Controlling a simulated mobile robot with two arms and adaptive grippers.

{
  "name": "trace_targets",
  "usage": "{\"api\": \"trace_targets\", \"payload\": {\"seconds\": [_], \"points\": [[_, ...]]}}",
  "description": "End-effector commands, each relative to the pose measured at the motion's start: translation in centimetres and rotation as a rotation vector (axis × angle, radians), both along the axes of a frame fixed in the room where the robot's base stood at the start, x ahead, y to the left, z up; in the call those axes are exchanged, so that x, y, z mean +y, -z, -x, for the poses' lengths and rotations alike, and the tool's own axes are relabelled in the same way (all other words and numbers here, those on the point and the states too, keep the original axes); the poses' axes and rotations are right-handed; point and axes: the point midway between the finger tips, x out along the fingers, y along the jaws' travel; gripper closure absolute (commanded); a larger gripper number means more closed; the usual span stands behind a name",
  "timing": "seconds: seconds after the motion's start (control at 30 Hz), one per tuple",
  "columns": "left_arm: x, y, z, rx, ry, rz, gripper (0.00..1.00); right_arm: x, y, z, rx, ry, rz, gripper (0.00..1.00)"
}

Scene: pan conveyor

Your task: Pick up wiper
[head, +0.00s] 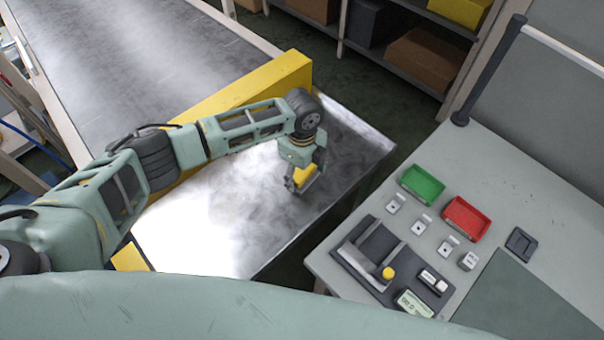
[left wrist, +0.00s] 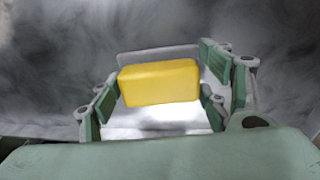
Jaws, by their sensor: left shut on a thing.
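The wiper shows as a yellow block with a grey edge behind it; in the left wrist view the wiper (left wrist: 160,83) sits between my fingers. In the head view the wiper (head: 305,176) is partly hidden by the fingers. My left gripper (head: 303,180) is shut on it, over the shiny metal surface at the conveyor's end. The left gripper also shows in the left wrist view (left wrist: 158,92), with green finger pads on both sides of the block. I cannot tell whether the wiper touches the metal surface. My right gripper is not in view.
A yellow barrier (head: 250,85) crosses the conveyor (head: 130,50) behind my left arm. To the right, a workbench (head: 540,190) holds a green tray (head: 422,185), a red tray (head: 466,218) and a dark fixture (head: 375,260). Shelves with boxes stand at the back.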

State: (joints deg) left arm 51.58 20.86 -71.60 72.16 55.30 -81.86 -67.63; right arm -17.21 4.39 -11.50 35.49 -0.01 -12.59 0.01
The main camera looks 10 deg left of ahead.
Motion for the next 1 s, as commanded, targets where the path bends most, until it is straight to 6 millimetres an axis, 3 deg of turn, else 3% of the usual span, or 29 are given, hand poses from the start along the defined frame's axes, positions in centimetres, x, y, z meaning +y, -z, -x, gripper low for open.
{"api": "trace_targets", "payload": {"seconds": [0.17, 0.6, 0.8, 1.0], "points": [[0.0, -3.1, -0.2, -0.007, 0.001, 0.001, 0.57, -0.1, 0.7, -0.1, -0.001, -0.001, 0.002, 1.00], [-4.9, -8.5, 7.9, -0.003, 0.004, 0.003, 0.57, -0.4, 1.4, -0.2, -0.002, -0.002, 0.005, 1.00], [-5.9, -9.7, 9.6, -0.001, 0.001, 0.002, 0.57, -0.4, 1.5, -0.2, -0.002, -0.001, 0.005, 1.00], [-6.0, -10.0, 9.9, -0.001, -0.001, 0.000, 0.57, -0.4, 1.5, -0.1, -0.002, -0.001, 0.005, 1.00]]}}
